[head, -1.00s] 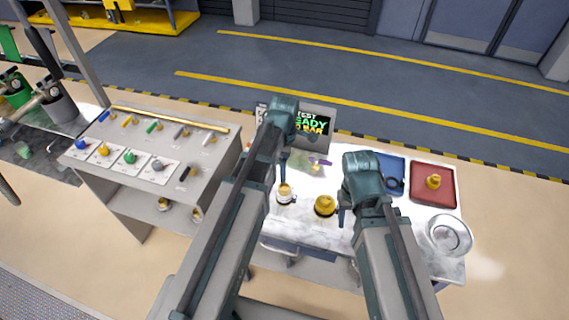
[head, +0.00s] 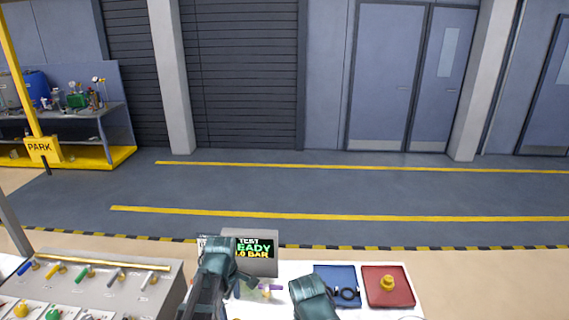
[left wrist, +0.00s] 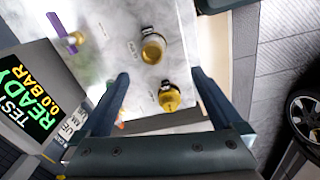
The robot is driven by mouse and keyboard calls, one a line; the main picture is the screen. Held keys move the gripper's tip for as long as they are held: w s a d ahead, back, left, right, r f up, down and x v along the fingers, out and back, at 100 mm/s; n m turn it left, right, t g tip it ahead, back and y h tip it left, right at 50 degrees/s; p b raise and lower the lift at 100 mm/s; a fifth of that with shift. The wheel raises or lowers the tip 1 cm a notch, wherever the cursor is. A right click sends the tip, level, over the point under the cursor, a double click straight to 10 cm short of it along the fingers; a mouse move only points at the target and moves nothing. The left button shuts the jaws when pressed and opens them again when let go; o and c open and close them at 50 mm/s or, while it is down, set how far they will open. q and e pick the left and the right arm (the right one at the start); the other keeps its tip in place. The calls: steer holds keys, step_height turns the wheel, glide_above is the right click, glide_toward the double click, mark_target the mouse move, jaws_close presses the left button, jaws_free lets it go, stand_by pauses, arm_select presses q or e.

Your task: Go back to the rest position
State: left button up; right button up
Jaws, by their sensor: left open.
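My left gripper (left wrist: 160,77) is open, with nothing between its fingers in the left wrist view. In the head view the left gripper (head: 222,258) is over the worktable, in front of the test screen, its fingers mostly hidden. My right gripper (head: 315,297) is at the lower middle of the head view, over the table; its jaws cannot be made out. Two fittings with brass-yellow tops, the upper (left wrist: 153,48) and the lower (left wrist: 169,97), stand on the table in the left wrist view, apart from the fingers.
The test screen (head: 257,250) reads READY. A blue tray (head: 337,273) holds dark rings; a red tray (head: 388,303) holds a brass cap (head: 387,283). A grey panel with coloured valves (head: 100,277) stands at left. The floor (head: 330,190) beyond the table is clear.

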arm_select(q)
steer(key=s+m, duration=0.7)
steer(key=m, duration=0.8)
steer(key=s+d+f+m+y+b, duration=0.1)
steer(key=s+d+f+m+b, duration=0.3)
steer(key=d+f+b, duration=0.6)
steer(key=shift+s+d+f+b, duration=0.3)
steer(key=shift+s+f+b, duration=0.35)
steer(key=shift+s+b, duration=0.1)
stand_by(0.4)
